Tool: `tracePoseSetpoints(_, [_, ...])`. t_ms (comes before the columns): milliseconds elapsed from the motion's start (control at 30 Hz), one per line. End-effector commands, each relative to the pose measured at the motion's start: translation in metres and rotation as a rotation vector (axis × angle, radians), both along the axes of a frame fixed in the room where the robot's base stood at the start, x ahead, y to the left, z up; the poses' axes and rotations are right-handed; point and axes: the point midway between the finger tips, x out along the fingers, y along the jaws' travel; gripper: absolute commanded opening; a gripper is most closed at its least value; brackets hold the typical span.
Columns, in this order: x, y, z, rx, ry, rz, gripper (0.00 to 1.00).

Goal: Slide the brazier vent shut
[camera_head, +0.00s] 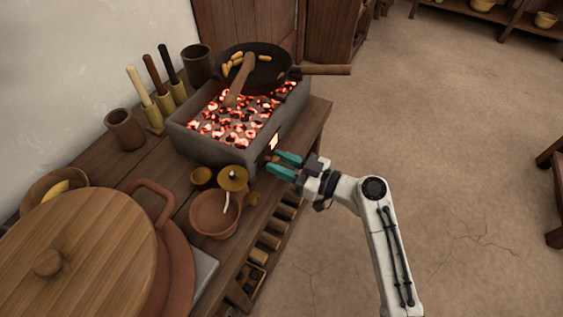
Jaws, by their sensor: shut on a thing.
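The grey brazier (210,151) stands on the wooden bench, full of glowing coals. In its side facing my arm, a vent opening (274,142) glows bright, so the vent is at least partly open. My gripper (273,161), with teal fingers, is at that side, just below the glowing opening in the picture. Its fingers are shut on a small brownish part that looks like the vent's handle, mostly hidden between them. The vent's sliding plate is too small and covered to make out clearly.
A dark pan (262,72) sits over the brazier's far end, its handle (326,70) sticking out right. A clay bowl (213,214) and brass pots stand just left of my gripper. A large round wooden lid (85,255) is at front left. Open floor (440,150) lies right.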

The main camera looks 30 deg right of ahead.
Motion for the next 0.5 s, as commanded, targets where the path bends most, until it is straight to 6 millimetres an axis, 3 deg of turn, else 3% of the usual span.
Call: tracePoseSetpoints(500, [0.030,-0.041,-0.002,0.000,-0.004,-0.002,0.00])
